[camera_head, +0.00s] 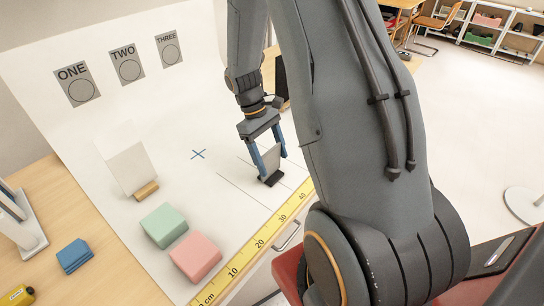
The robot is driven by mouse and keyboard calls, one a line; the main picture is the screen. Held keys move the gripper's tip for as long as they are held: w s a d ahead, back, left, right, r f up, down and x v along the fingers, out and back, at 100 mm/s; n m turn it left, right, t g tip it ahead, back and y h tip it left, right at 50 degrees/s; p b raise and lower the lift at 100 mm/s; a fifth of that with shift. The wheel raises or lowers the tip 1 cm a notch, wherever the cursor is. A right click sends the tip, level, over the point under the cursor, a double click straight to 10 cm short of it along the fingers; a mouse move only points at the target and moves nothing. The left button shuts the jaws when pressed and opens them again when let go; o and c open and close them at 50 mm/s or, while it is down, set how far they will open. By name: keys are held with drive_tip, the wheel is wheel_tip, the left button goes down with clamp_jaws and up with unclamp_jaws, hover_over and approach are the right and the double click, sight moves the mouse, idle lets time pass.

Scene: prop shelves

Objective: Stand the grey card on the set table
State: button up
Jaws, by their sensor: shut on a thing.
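The grey card (271,159) stands upright in a small dark base (271,180) at the right part of the set table's white sheet (190,120). My gripper (270,155) points down with its blue fingers on both sides of the card, shut on it. The base looks to be at or very near the sheet surface; I cannot tell whether it touches. Thin lines are drawn on the sheet around it. My own arm covers the area to the right of the gripper.
A white card in a wooden base (146,190), a green block (164,225) and a pink block (196,257) stand left of the gripper. A yellow ruler (262,242) runs along the front edge. A blue cross (198,154) marks bare sheet. A dark object (281,82) stands behind the gripper.

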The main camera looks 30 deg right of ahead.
drive_tip(key=shift+f, duration=0.1)
drive_tip(key=o, duration=1.1)
drive_tip(key=b+v, duration=0.4)
drive_tip(key=v, duration=0.8)
drive_tip(key=s+a+m+t, duration=0.1)
drive_tip(key=s+a+t, duration=0.1)
drive_tip(key=s+a, duration=0.1)
drive_tip(key=s+a+f+m+t+y, duration=0.1)
drive_tip(key=s+a+t, duration=0.1)
drive_tip(key=s+a, duration=0.2)
drive_tip(key=s+a+f+m+t, duration=0.1)
drive_tip(key=s+a+m, duration=0.1)
drive_tip(key=s+a, duration=0.2)
drive_tip(key=shift+s+a+t+y, duration=0.15)
drive_tip(key=shift+s+t+y, duration=0.15)
drive_tip(key=shift+s+t, duration=0.15)
